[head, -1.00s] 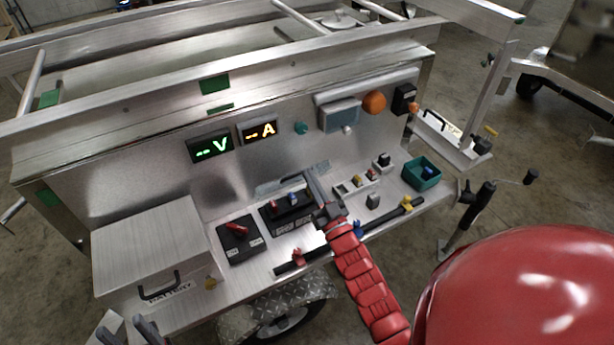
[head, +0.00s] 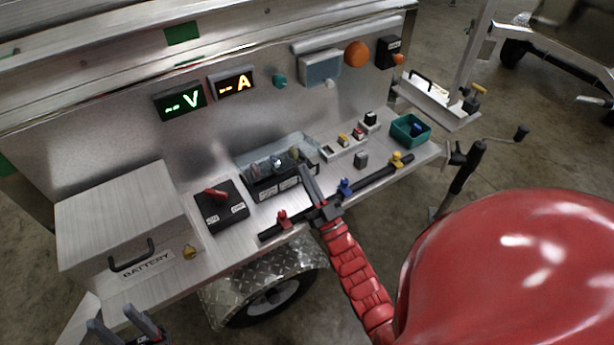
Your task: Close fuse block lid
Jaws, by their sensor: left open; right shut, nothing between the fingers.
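The fuse block (head: 268,187) is a black block with white labels on the trailer's shelf. Its clear bluish lid (head: 243,161) shows as a see-through panel at the block's back and stands open; its exact angle is hard to tell. Coloured parts show on the block in front of the lid. My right gripper (head: 305,171), on the red arm, is shut and empty. Its fingers point up and back at the block's right end, and I cannot tell whether they touch it. My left gripper (head: 128,322) is open and empty at the lower left, in front of the battery box.
A black switch box with a red lever (head: 221,207) sits left of the block, beside the battery box (head: 120,215). A black bar with coloured clamps (head: 375,176) runs along the shelf's front edge. Small switches (head: 350,138) and a teal bin (head: 410,131) stand to the right.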

